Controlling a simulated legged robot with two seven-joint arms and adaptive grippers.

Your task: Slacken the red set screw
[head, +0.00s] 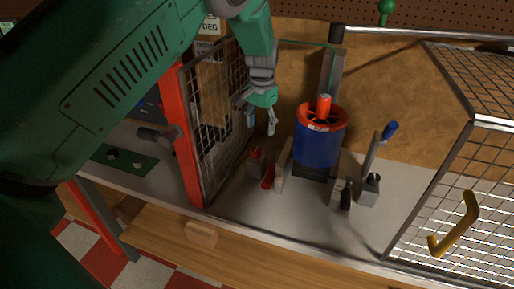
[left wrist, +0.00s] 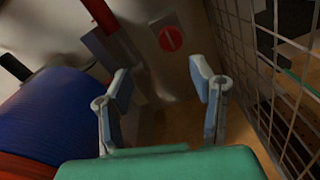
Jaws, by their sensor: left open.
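The red set screw (head: 256,153) appears to be the red piece on top of a small grey block at the left foot of the rotor. In the left wrist view a red disc with a pale slot (left wrist: 170,39) shows beyond the fingertips, which seems to be the same screw. The ducted rotor (head: 318,146) is a blue cylinder with a red rim; its blue side (left wrist: 58,112) fills the left of the wrist view. My left gripper (head: 261,122) is open and empty, pointing down above the screw, apart from it. The disc lies between its fingers (left wrist: 160,82) in that view.
A mesh panel (head: 215,120) stands close left of my left gripper. A red lever (head: 268,178) lies beside the screw's block. A blue-knobbed lever (head: 378,155) stands right of the rotor. A mesh guard with a yellow handle (head: 455,230) closes the right side.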

